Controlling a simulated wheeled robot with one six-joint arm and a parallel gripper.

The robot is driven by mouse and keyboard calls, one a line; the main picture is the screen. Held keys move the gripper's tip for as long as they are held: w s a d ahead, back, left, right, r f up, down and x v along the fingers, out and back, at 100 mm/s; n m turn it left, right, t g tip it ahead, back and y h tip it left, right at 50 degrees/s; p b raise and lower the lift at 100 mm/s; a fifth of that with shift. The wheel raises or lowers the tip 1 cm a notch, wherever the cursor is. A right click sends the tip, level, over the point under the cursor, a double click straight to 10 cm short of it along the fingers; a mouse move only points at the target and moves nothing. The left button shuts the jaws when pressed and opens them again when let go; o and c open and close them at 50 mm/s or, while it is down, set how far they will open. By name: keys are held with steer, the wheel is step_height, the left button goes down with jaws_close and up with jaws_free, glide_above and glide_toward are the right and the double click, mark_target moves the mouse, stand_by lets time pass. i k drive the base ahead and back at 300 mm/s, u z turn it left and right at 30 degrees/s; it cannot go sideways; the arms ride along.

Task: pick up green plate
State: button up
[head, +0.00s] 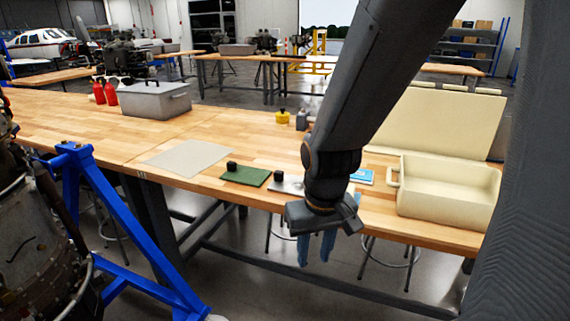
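The green plate (250,178) lies flat near the front edge of the wooden workbench, left of my gripper.
A grey plate (294,187) with a black knob lies between the green plate and my gripper. A grey mat (188,158) lies to the left. A cream bin (446,209) stands right, beside a blue item (363,177). A blue stand (132,224) is at lower left.

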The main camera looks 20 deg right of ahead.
mark_target(238, 173)
steer(key=z, duration=0.15)
steer(key=i, duration=1.35)
steer(key=u, duration=0.7)
